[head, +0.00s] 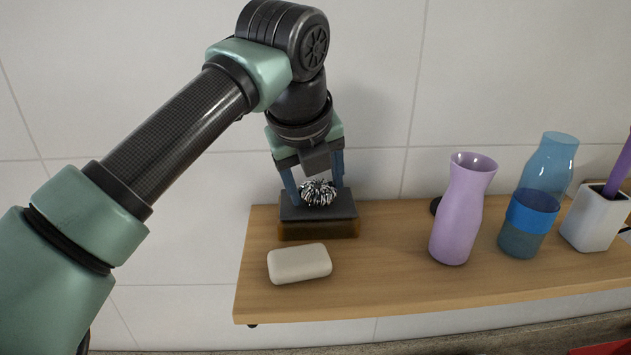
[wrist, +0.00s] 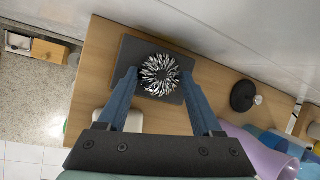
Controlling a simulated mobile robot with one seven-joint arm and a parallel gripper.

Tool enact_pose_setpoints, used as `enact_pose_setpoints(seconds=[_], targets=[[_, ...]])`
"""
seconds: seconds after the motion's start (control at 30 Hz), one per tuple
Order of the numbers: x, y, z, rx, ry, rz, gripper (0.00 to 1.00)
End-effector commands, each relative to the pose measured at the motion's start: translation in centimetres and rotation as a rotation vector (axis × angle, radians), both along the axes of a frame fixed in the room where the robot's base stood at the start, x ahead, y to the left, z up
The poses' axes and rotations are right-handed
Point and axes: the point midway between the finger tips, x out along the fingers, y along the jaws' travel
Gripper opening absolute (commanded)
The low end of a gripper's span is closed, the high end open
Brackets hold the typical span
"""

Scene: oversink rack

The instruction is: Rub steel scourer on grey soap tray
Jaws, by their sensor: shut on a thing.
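The steel scourer (head: 318,192) is a shiny silver ball of curled metal; it also shows in the wrist view (wrist: 160,75). My gripper (head: 316,190) is shut on it, with a blue finger on each side. The grey soap tray (head: 340,210) is a dark flat slab at the left end of the wooden shelf, on a brown block-like base. It also shows in the wrist view (wrist: 133,52). The scourer is right over the tray's top and looks to be touching it. The fingers hide part of the tray.
A white soap bar (head: 299,263) lies on the wooden shelf (head: 380,285) in front of the tray. A purple vase (head: 462,210), a blue bottle (head: 537,200) and a white holder (head: 594,218) stand to the right. A tiled wall is behind. Shelf between tray and vase is clear.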

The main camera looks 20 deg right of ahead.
Motion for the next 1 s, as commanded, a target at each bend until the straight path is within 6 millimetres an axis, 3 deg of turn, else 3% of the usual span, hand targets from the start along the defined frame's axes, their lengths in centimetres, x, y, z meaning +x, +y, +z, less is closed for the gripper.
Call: enact_pose_setpoints(seconds=[0.8,1.0], targets=[[0.0,0.0,6.4,0.001,0.0,0.0,0.22],[0.0,0.0,7.0,0.001,0.001,0.0,0.22]])
